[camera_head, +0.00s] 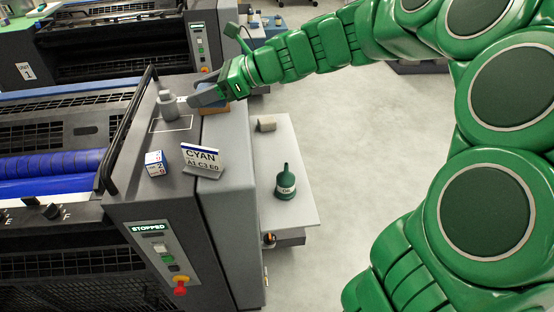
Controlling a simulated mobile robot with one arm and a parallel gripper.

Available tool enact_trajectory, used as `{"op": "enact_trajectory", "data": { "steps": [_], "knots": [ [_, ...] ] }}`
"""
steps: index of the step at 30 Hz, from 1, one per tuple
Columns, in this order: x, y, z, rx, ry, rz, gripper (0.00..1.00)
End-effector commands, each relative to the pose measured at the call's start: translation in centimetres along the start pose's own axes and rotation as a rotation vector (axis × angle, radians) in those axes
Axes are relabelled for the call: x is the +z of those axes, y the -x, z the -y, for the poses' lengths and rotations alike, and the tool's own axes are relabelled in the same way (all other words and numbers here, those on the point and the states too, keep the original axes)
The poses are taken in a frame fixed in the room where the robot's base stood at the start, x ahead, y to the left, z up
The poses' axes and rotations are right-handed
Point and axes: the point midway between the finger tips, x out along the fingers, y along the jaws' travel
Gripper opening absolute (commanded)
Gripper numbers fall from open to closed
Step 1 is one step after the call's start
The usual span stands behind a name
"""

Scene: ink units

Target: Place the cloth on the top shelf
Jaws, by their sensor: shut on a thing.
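A small beige block-shaped thing (267,123), perhaps the folded cloth, lies near the far end of the pale top shelf (299,190) at the side of the press. A dark green oil can (285,183) stands nearer on the same shelf. My gripper (188,101) is over the grey press housing, left of the shelf. Its fingers are shut at a grey can-like thing (168,106), which stands upright by a white marked outline; the exact contact is too small to see. The beige thing is apart from my gripper.
A CYAN sign (202,158) and a white-and-blue box (154,163) stand on the housing. An orange-brown block (215,108) is partly hidden behind my gripper. A black rail (127,125) borders the blue roller. A lower ledge (288,239) is under the shelf. Open floor lies right.

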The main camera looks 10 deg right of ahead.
Motion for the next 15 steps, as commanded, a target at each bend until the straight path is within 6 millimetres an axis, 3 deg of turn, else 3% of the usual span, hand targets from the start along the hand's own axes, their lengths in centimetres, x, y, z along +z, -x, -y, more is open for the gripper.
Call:
{"op": "enact_trajectory", "data": {
  "steps": [10, 15],
  "knots": [
    [-2.6, 6.6, 7.6, -0.113, -0.042, 0.002, 0.28],
    [-4.0, 9.6, 10.2, -0.153, -0.064, 0.002, 0.28]
  ]
}}
